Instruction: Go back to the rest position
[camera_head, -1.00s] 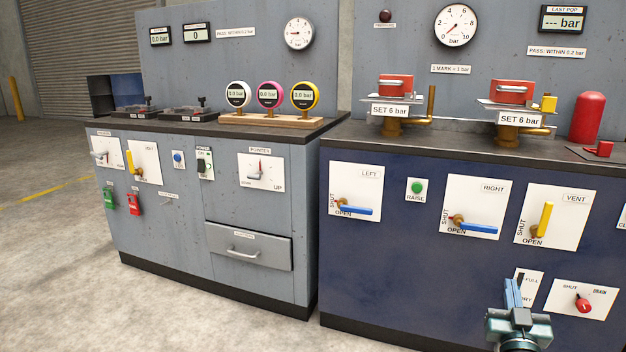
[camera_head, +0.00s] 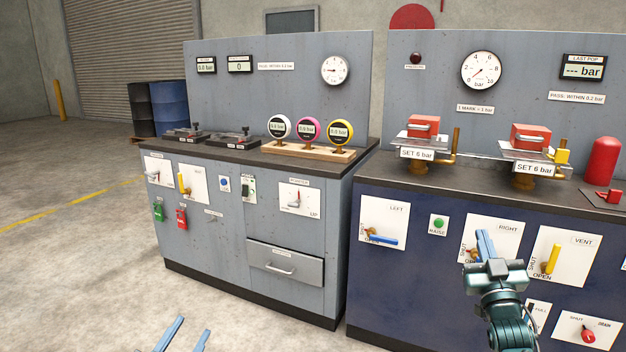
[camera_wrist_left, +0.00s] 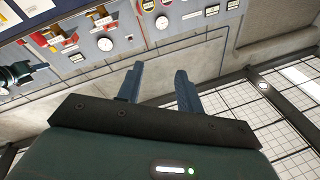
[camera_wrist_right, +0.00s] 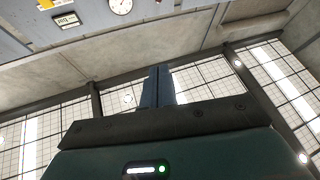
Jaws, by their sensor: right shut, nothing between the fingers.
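My right gripper (camera_head: 485,245) is in the head view, raised in front of the blue cabinet's RIGHT valve plate (camera_head: 507,229), and its blue fingers partly cover that plate. In the right wrist view its fingers (camera_wrist_right: 158,84) are together with nothing between them. My left gripper (camera_head: 188,335) shows only its blue fingertips at the bottom edge of the head view, over the floor. In the left wrist view its fingers (camera_wrist_left: 156,84) stand apart with nothing between them.
The grey cabinet (camera_head: 225,240) and the blue cabinet (camera_head: 385,290) stand ahead. Three round gauges sit on a wooden rack (camera_head: 305,151). A red cylinder (camera_head: 603,160) stands at right. Barrels (camera_head: 170,105) stand behind at left. The concrete floor (camera_head: 80,270) at left is clear.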

